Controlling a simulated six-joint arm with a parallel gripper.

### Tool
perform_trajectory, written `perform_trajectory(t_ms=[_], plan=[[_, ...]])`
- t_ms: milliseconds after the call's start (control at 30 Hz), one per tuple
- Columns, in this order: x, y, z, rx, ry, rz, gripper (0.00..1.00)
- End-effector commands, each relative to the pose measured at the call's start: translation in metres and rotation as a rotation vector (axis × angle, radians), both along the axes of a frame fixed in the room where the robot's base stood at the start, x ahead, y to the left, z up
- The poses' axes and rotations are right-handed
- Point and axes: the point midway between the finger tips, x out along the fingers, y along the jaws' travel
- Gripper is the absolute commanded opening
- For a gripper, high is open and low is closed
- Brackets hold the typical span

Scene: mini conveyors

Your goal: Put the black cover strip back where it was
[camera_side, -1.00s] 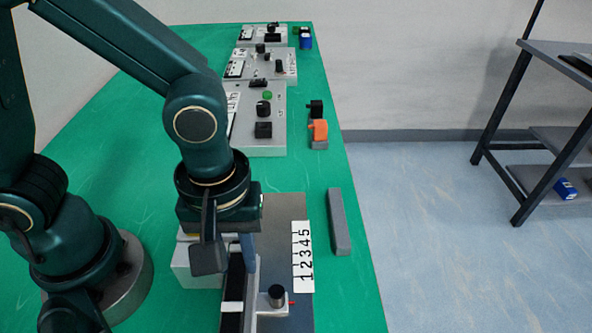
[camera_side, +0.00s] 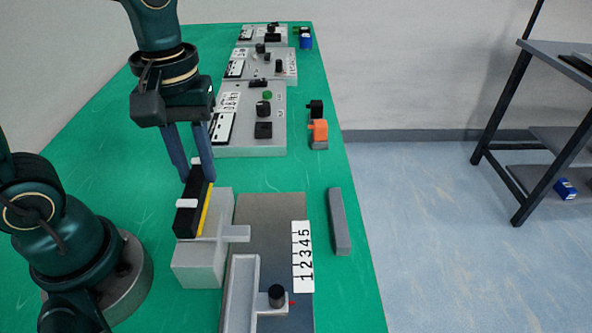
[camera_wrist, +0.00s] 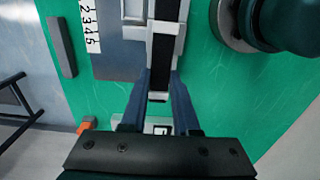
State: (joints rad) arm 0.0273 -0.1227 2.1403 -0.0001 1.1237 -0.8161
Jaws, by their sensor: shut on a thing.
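The black cover strip (camera_side: 187,218) has white bands near its ends. In the side view it is at the left top of the pale grey block (camera_side: 203,266), beside a yellow stripe (camera_side: 204,210). I cannot tell whether it rests on the block or hangs just above it. My gripper (camera_side: 198,177) points down and is shut on the strip near its far end. In the wrist view the strip (camera_wrist: 162,55) runs up from between my fingertips (camera_wrist: 160,85). The grey channel (camera_side: 240,285) on the base plate shows no black strip in it.
A plate with the digits 1 to 5 (camera_side: 303,257) lies right of the channel, near a black knob (camera_side: 277,296). A dark grey bar (camera_side: 339,221) lies at the table's right edge. Control boxes (camera_side: 255,120) stand behind.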

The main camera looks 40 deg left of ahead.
Motion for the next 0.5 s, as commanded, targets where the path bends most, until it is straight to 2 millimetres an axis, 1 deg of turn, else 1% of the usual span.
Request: perform_trajectory(t_ms=[67, 133, 267, 367, 500], plan=[[0.0, 0.003, 0.002, 0.0, -0.001, 0.027, 0.0], [0.006, 0.004, 0.008, 0.0, -0.003, 0.058, 0.0], [0.025, -0.001, 0.018, -0.001, -0.001, 0.114, 0.0], [0.045, -0.012, 0.025, 0.0, 0.001, 0.139, 0.0], [0.072, -0.038, 0.028, 0.001, 0.004, 0.147, 0.0]])
